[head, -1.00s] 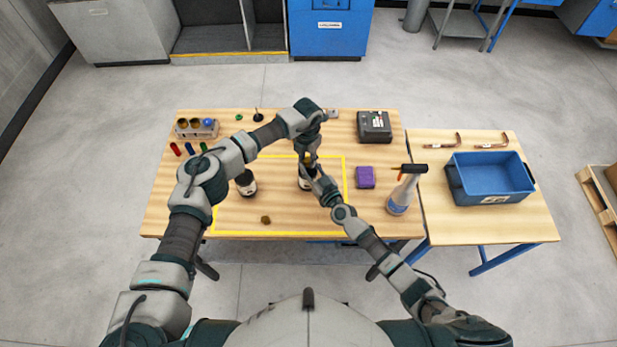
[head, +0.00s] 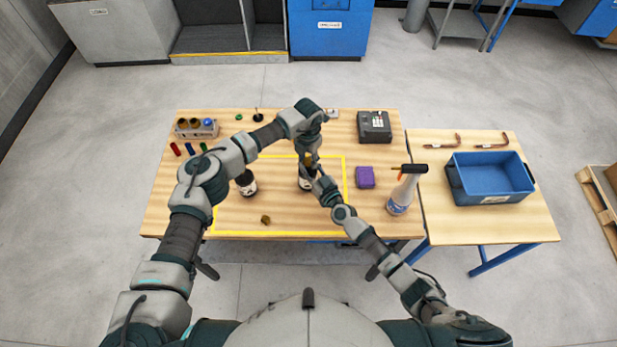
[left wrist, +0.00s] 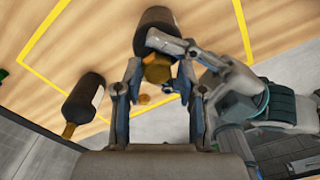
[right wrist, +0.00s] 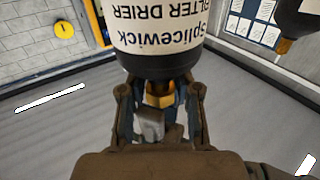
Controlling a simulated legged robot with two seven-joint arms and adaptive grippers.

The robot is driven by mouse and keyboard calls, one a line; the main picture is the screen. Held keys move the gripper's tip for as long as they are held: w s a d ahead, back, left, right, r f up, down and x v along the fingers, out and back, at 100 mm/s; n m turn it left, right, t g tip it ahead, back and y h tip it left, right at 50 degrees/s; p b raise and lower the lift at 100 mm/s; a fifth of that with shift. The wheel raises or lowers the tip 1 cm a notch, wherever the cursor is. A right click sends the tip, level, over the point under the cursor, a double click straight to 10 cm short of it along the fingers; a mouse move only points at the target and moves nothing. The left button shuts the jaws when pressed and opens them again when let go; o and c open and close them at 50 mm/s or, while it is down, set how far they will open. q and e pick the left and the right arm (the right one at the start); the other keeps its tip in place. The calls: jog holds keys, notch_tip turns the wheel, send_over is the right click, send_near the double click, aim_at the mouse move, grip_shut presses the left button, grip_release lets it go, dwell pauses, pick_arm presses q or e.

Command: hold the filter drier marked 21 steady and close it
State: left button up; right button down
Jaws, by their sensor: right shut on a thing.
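A dark filter drier (head: 304,184) with a white label stands in the yellow-taped area. The right wrist view shows its label (right wrist: 158,28) upside down, reading "Splicewick filter drier"; I cannot read a number. My right gripper (head: 316,177) is shut on the drier near its brass end (right wrist: 160,94). My left gripper (head: 308,154) is above the drier. In the left wrist view its spread fingers (left wrist: 159,78) flank the brass end (left wrist: 157,70), with a gap visible. A second drier (head: 246,183) stands to the left. A loose brass piece (head: 265,219) lies near the front tape.
A rack (head: 197,130) and small coloured cylinders (head: 189,149) are at the back left. A blue bin (head: 458,190) is on the side table. The front left is clear.

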pick_arm(q)
jog(key=shift+o, duration=1)
jog(key=shift+d, duration=0.1)
jog(key=shift+r, duration=2.2)
jog(key=shift+c, duration=0.4)
jog(key=shift+r+n, duration=0.3)
jog(key=shift+n, duration=0.6)
jog(key=n, duration=0.2)
jog(key=r+n, duration=0.1)
jog(key=shift+d+n, duration=0.1)
jog(key=shift+n, duration=0.3)
jog(key=n, duration=0.2)
jog(key=r+n, duration=0.1)
jog(key=n, duration=0.1)
jog(key=r+n, duration=0.1)
jog(key=n, duration=0.1)
jog(key=shift+a, duration=0.25)
jog(key=shift+f, duration=0.15)
